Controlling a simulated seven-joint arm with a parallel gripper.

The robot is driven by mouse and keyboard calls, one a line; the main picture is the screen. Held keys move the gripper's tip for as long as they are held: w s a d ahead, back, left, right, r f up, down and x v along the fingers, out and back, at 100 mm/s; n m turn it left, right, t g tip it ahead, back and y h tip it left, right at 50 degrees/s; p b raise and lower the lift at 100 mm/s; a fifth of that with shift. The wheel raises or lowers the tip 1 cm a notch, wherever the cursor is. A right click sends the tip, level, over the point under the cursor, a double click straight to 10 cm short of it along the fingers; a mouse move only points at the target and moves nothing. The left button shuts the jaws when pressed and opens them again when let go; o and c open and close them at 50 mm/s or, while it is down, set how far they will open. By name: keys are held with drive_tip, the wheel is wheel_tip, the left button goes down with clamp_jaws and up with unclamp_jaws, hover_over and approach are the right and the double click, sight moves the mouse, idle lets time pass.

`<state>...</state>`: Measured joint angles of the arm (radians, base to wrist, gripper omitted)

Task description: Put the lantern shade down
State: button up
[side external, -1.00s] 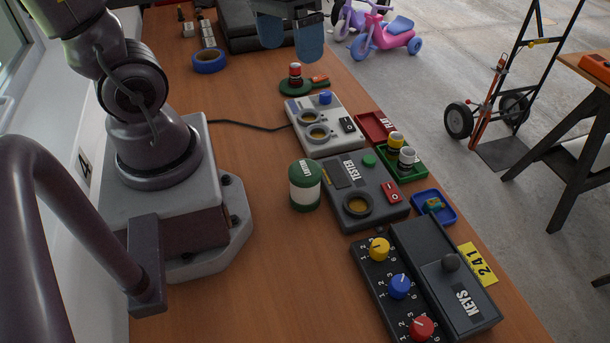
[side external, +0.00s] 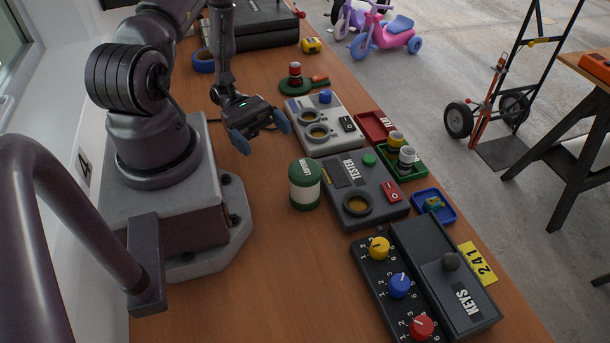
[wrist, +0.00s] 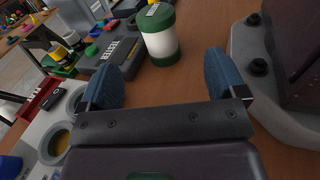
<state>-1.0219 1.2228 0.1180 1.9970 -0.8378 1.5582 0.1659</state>
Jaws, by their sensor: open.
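A green and white canister (side external: 305,185) stands upright on the wooden bench; the label on its green top is hard to read but may say lantern. It is the likeliest lantern shade. In the wrist view the canister (wrist: 160,38) stands beyond the fingertips, between them in the picture. My gripper (side external: 260,132) is open, its blue fingertips apart with nothing between them. It is above the bench, behind the canister and left of the light grey panel in the side view. The gripper also shows in the wrist view (wrist: 160,82).
A dark tester box (side external: 363,205) stands just right of the canister. A light grey panel (side external: 328,137) with two rings is behind it. Red (side external: 372,126), green (side external: 416,172) and blue (side external: 447,207) trays line the right edge. A keys box (side external: 445,275) stands in front. Bench left of the canister is clear.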

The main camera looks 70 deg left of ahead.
drive_tip(key=shift+s+f+n+t, duration=0.25)
drive_tip(key=shift+f+n+t, duration=0.15)
drive_tip(key=shift+f+t, duration=0.1)
drive_tip(key=shift+d+f, duration=0.1)
drive_tip(key=shift+d, duration=0.15)
approach(316, 185)
drive_tip(key=shift+w+d, duration=0.1)
drive_tip(key=shift+d, duration=0.8)
drive_tip(key=shift+w+x, duration=0.2)
drive_tip(key=shift+x, duration=2.45)
drive_tip(key=shift+a+f, duration=0.1)
drive_tip(key=shift+f, duration=0.05)
drive_tip(key=c, duration=1.1)
drive_tip(key=shift+o, duration=0.2)
